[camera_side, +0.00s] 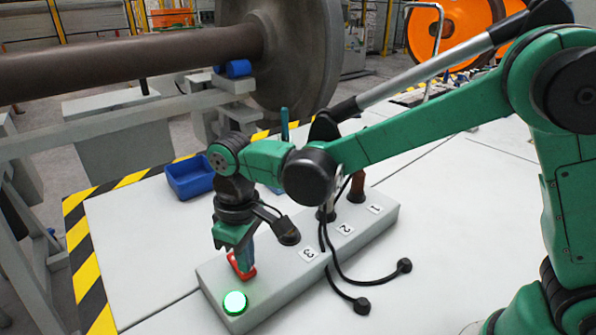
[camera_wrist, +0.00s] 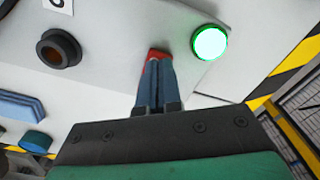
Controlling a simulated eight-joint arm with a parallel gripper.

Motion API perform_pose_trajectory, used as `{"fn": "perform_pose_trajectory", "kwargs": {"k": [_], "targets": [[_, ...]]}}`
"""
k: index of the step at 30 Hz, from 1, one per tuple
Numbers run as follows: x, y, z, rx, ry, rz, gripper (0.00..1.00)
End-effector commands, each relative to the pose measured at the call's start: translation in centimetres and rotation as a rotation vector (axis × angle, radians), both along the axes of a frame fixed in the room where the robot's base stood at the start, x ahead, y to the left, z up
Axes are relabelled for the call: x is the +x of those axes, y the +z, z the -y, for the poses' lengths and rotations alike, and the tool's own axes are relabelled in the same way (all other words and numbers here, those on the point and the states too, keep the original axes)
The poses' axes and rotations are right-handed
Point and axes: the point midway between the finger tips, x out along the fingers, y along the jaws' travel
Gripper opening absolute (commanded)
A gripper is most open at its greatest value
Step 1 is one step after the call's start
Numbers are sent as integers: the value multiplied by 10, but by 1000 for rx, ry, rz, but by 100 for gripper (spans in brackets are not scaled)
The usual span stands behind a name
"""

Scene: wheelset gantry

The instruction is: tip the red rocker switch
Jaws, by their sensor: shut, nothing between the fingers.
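The red rocker switch (camera_side: 242,266) sits on the top of a long grey control box (camera_side: 285,275), between a lit green button (camera_side: 235,302) and the socket by label 3. My gripper (camera_side: 247,262) points down at the switch, its fingertips at or just above it; I cannot tell whether they touch. In the wrist view the fingers (camera_wrist: 156,75) are together with nothing between them. Their tips cover most of the switch (camera_wrist: 157,53), so which way it is tipped is hidden. The green button (camera_wrist: 209,42) is lit, to the right of the fingers.
Several round sockets with labels run along the box; one (camera_wrist: 58,50) shows left of my fingers. Two black cables with plugs (camera_side: 362,305) lie on the white table to the right. A blue tray (camera_side: 187,178) stands behind the box. Yellow-black tape (camera_side: 88,270) marks the table edge.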

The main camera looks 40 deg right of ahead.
Motion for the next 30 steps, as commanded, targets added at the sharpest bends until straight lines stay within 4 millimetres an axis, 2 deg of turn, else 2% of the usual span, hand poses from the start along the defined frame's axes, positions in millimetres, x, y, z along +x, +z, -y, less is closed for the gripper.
{"fn": "perform_pose_trajectory", "kwargs": {"k": [19,30], "targets": [[0,57,0,0,0,-1,0],[-1,64,0,0,0,-1,0]]}}
